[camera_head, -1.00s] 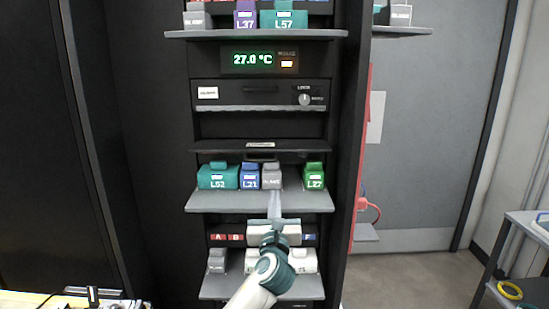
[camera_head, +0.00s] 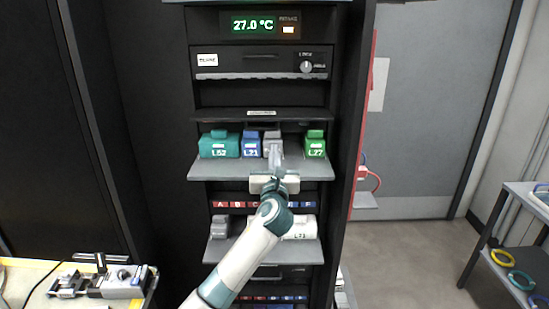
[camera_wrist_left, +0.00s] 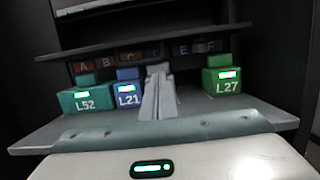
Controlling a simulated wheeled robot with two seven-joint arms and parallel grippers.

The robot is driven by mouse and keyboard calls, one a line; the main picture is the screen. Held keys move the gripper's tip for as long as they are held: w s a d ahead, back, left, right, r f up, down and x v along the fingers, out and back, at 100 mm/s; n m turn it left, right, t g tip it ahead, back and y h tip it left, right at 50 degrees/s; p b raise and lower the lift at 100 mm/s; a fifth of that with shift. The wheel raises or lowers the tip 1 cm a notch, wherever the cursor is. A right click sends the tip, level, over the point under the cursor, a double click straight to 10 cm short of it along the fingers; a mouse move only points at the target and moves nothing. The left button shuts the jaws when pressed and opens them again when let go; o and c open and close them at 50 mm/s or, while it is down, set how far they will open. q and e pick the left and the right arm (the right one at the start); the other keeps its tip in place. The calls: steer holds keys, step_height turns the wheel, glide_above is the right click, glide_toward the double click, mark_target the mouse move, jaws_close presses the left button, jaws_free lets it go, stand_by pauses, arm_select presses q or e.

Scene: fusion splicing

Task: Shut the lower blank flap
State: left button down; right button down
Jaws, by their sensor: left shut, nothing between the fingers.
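A dark horizontal flap (camera_head: 262,114) with a small pale label juts out above the middle grey shelf (camera_head: 215,172) of the rack. Its label is too small to read; it also shows as a dark strip in the left wrist view (camera_wrist_left: 110,48). A grey block (camera_head: 272,135) stands on that shelf between the blue L21 and green L27 blocks, partly hidden by my fingers. My left gripper (camera_head: 275,156) is shut and empty, its fingertips at the front of the grey block; I cannot tell whether they touch. It also shows in the left wrist view (camera_wrist_left: 158,92). My right gripper is not in view.
A teal L52 block (camera_head: 218,145), the blue L21 (camera_head: 250,145) and the green L27 (camera_head: 315,145) stand close around the fingers. A lower shelf (camera_head: 220,253) holds more blocks. A bench with a device (camera_head: 122,283) is at lower left; a cart (camera_head: 515,240) stands right.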

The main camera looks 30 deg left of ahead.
mark_target(275, 130)
arm_select(q)
steer(key=p+x, duration=0.1)
steer(key=x, duration=0.4)
step_height(275, 130, up, 3)
steer(key=shift+w+r+p, duration=0.1)
steer(key=shift+w+p, duration=0.05)
steer(key=shift+p, duration=0.75)
steer(key=shift+r, duration=0.35)
steer(key=shift+r+p, duration=0.15)
steer(key=shift+p, duration=0.2)
